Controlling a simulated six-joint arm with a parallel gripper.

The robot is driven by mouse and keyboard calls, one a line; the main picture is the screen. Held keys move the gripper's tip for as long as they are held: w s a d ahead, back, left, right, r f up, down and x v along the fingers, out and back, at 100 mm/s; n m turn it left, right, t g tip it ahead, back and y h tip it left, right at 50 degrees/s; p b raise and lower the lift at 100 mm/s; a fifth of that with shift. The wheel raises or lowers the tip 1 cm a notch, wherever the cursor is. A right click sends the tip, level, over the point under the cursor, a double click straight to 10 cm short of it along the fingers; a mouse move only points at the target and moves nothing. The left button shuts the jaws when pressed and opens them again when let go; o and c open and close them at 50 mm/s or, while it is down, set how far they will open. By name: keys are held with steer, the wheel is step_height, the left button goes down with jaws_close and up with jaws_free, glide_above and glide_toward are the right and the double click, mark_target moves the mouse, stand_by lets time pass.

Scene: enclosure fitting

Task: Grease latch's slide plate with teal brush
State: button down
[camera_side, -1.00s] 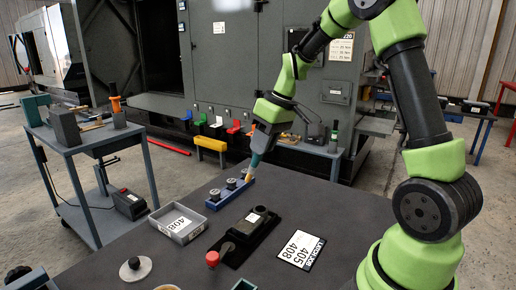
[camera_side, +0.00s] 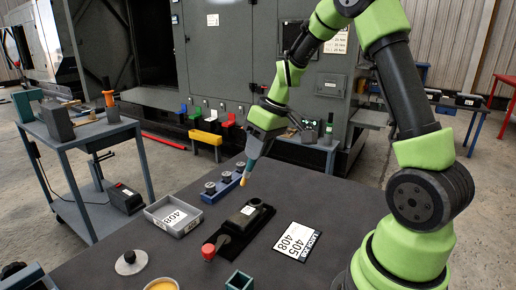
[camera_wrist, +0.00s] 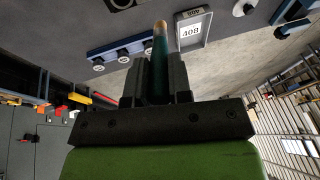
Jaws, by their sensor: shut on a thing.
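My gripper (camera_side: 262,143) is shut on the teal brush (camera_side: 252,163), which points down with its tan tip in the air. The brush also shows in the wrist view (camera_wrist: 160,62), between the fingers. The latch (camera_side: 240,226) lies on the dark table, a black base with a raised block and a red knob (camera_side: 208,251) at its near left end. The brush tip is above and beyond the latch's far end, beside the blue rack, and appears apart from both. I cannot clearly make out the slide plate.
The blue rack (camera_side: 209,197) holds round dark-topped pieces. A grey tray (camera_side: 155,222) labelled 408 stands left of the latch. A white card (camera_side: 298,241) lies right. A dish of yellow stuff (camera_side: 161,285), a knobbed disc (camera_side: 130,263) and a teal box (camera_side: 239,281) are at the front.

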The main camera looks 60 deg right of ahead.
step_height(320, 180, down, 8)
steer(key=shift+r, duration=0.1)
steer(key=shift+a, duration=2.75)
steer(key=shift+f, duration=0.2)
steer(key=d, duration=0.4)
steer(key=shift+w+d+f, duration=0.1)
steer(key=shift+f, duration=0.15)
steer(key=shift+a, duration=2.1)
steer(key=d, duration=0.5)
steer(key=shift+w+a+r+v, duration=0.15)
steer(key=shift+w+v, duration=0.15)
steer(key=shift+v, duration=1.2)
steer(key=shift+w+a+r+v, duration=0.1)
steer(key=shift+w+a+v, duration=0.15)
steer(key=shift+v, duration=1.2)
steer(key=shift+w+a+r+v, duration=0.1)
steer(key=shift+w+v, duration=0.2)
steer(key=shift+v, duration=1.2)
